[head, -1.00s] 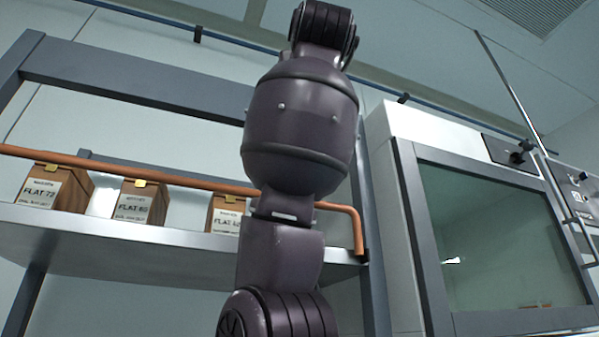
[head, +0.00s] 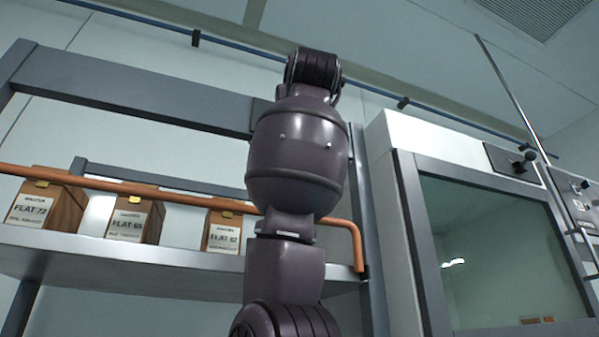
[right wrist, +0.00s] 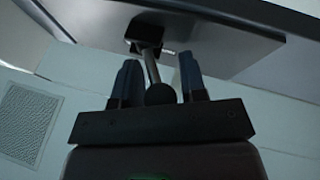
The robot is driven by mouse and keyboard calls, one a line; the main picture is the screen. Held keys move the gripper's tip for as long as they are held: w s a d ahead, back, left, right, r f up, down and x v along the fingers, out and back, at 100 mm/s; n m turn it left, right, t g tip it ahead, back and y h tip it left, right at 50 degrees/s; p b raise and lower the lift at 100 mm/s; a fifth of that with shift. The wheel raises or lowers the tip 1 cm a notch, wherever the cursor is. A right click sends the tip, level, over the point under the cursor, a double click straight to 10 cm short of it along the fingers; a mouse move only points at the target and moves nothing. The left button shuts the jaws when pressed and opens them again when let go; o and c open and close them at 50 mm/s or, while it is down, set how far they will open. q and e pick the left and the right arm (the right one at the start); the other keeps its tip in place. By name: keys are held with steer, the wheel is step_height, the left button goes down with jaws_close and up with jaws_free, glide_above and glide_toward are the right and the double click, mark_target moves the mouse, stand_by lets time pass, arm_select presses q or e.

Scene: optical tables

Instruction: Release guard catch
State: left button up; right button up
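In the right wrist view, my right gripper (right wrist: 158,70) has its two dark fingers apart, one on each side of a black ball knob (right wrist: 160,94). The knob sits on a short metal stem that runs to a black block (right wrist: 146,32) on a grey metal panel. I cannot tell whether the fingers touch the knob. In the head view, a copper-coloured guard rail (head: 150,188) runs along the shelf front and bends down at its right end into a dark foot. My arm hides part of the rail. Neither gripper shows in the head view.
Boxes marked FLAT 72 (head: 32,208), FLAT 63 (head: 128,222) and FLAT 62 (head: 222,236) stand on the metal shelf (head: 120,258) behind the rail.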

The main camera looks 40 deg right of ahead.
steer(key=c, duration=0.6)
steer(key=shift+s, duration=0.1)
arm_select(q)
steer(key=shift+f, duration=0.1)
arm_select(e)
steer(key=shift+y, duration=0.4)
arm_select(q)
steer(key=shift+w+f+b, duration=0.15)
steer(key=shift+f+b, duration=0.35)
steer(key=shift+b, duration=0.5)
arm_select(e)
steer(key=shift+s+d+n+g+y, duration=0.2)
steer(key=shift+d+n+y, duration=0.4)
steer(key=shift+n+y, duration=2.25)
steer(key=shift+s+d+n+g+y, duration=0.2)
steer(key=shift+d+n+y, duration=0.75)
steer(key=shift+y, duration=3.55)
steer(key=shift+s+d+n+g+y, duration=0.1)
steer(key=shift+s+d+n+y, duration=0.2)
steer(key=shift+n+y, duration=2.7)
steer(key=shift+m+y, duration=0.65)
steer(key=shift+m, duration=0.05)
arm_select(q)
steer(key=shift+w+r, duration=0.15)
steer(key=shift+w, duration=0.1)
arm_select(e)
steer(key=o, duration=0.9)
steer(key=shift+w, duration=0.1)
steer(key=shift+o, duration=0.2)
